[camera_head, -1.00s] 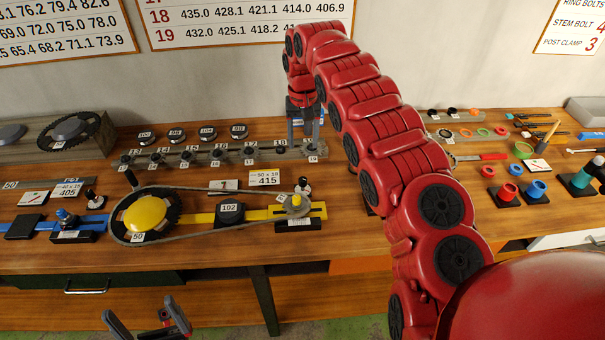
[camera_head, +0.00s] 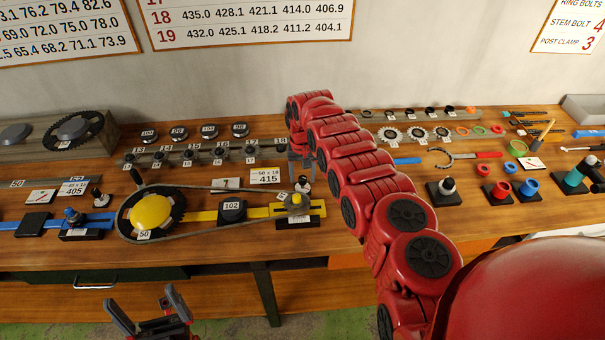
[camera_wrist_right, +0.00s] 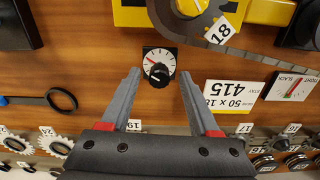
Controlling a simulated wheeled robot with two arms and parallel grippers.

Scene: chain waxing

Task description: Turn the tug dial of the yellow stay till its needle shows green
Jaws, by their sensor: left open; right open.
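The yellow stay (camera_head: 262,212) lies on the bench with a chain looped around its chainring and right-end cog. A small black-and-white dial (camera_head: 304,185) stands just behind its right end. In the right wrist view the dial (camera_wrist_right: 158,67) has a white face, a red mark at its left and a black knob. My right gripper (camera_wrist_right: 158,98) is open, with its fingertips either side of the dial's near edge, apart from it. In the head view my right gripper (camera_head: 301,168) hangs just behind the dial. My left gripper (camera_head: 140,304) is open and empty before the bench.
The tight/slack card (camera_wrist_right: 293,88) and the 415 card (camera_wrist_right: 234,95) lie beside the dial. A rail of cogs (camera_head: 205,153) runs behind. The blue stay (camera_head: 35,222) is at left, a black-based post (camera_head: 444,190) at right.

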